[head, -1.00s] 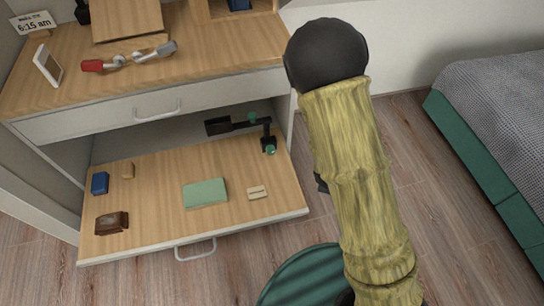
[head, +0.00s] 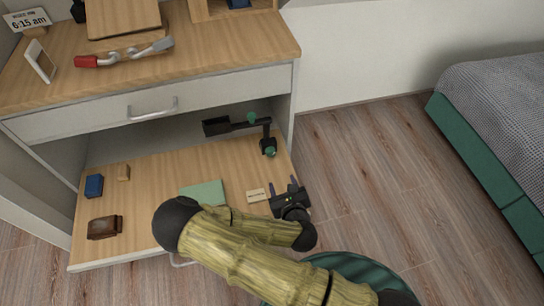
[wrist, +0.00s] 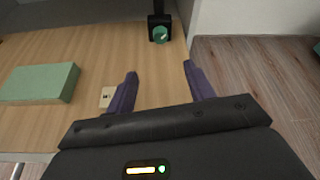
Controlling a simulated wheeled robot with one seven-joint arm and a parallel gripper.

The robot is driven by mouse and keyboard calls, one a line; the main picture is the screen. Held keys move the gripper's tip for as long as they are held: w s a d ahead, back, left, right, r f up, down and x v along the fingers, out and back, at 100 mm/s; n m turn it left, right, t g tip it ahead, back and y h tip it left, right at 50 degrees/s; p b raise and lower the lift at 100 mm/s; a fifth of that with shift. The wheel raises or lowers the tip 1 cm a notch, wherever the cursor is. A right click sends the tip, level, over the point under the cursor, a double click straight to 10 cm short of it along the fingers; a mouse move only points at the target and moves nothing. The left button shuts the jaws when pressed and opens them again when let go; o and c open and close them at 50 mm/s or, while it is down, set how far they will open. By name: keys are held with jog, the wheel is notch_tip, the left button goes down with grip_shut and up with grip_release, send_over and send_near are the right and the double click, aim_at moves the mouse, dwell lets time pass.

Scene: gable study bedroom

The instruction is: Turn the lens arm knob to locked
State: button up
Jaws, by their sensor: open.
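A black lens arm (head: 266,132) stands at the back right of the pulled-out shelf, with a dark rectangular head (head: 216,126) reaching left. A green knob (head: 270,151) sits low on the front of its post; in the wrist view this knob (wrist: 160,34) shows a pale mark pointing up and right. A second green part (head: 252,118) is on top of the arm. My gripper (head: 284,189) is open and empty in front of the post, with purple fingers. In the wrist view my gripper (wrist: 160,70) points toward the knob, apart from it.
A small pale label block (head: 256,195) lies just left of my gripper. A green book (head: 204,192), a brown item (head: 104,227) and a blue block (head: 94,185) lie farther left. The desk drawer (head: 215,105) overhangs the shelf's back. Open floor lies right.

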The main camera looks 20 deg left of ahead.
aim_at(272, 154)
jog(key=b+x, duration=0.6)
jog(key=x, duration=1.1)
jog(key=shift+w, duration=0.25)
jog(key=c, duration=1)
